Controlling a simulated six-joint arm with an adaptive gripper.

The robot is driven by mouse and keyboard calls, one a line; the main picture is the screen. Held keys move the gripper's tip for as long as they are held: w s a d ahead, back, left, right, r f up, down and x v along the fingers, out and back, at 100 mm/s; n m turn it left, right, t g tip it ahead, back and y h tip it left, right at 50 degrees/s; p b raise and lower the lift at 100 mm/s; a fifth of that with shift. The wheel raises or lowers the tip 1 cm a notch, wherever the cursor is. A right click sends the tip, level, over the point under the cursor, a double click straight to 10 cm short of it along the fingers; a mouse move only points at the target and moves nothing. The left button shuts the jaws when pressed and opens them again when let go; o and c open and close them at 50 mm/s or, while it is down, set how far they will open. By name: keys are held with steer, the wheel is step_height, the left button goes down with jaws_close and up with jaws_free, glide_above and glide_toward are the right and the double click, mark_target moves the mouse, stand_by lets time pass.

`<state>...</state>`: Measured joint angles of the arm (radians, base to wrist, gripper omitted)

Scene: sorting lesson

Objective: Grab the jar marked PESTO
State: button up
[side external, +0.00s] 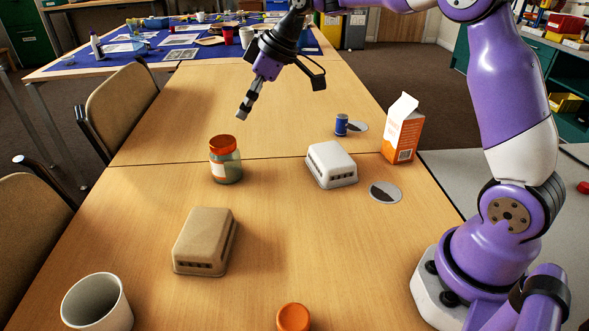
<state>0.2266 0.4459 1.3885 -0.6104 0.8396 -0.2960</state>
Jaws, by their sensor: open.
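A glass jar (226,166) with an orange lid stands upright on the wooden table, left of centre, with greenish contents and a pale label. The label's wording is too small to read. Another orange lid (293,318) shows at the bottom edge; what is under it is cut off by the frame. My gripper (243,112) hangs in the air, above and slightly right of the glass jar in the picture. It is open, with nothing in it, and apart from the jar.
A white cup (97,303) stands front left. Chairs (119,101) line the left edge.

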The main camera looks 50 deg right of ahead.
steer(key=n, duration=0.2)
glide_above(228, 140)
steer(key=s+d, duration=0.3)
step_height(228, 140, down, 5)
steer(key=shift+y, duration=0.5)
steer(key=x, duration=0.4)
steer(key=shift+w+a+f, duration=0.2)
steer(key=shift+w+a, duration=0.1)
steer(key=shift+a, duration=0.05)
steer(key=x, duration=0.4)
steer(key=s+x, duration=0.1)
steer(key=x, duration=0.1)
steer(key=shift+d+f, duration=0.25)
steer(key=shift+f, duration=0.05)
steer(key=c, duration=1.1)
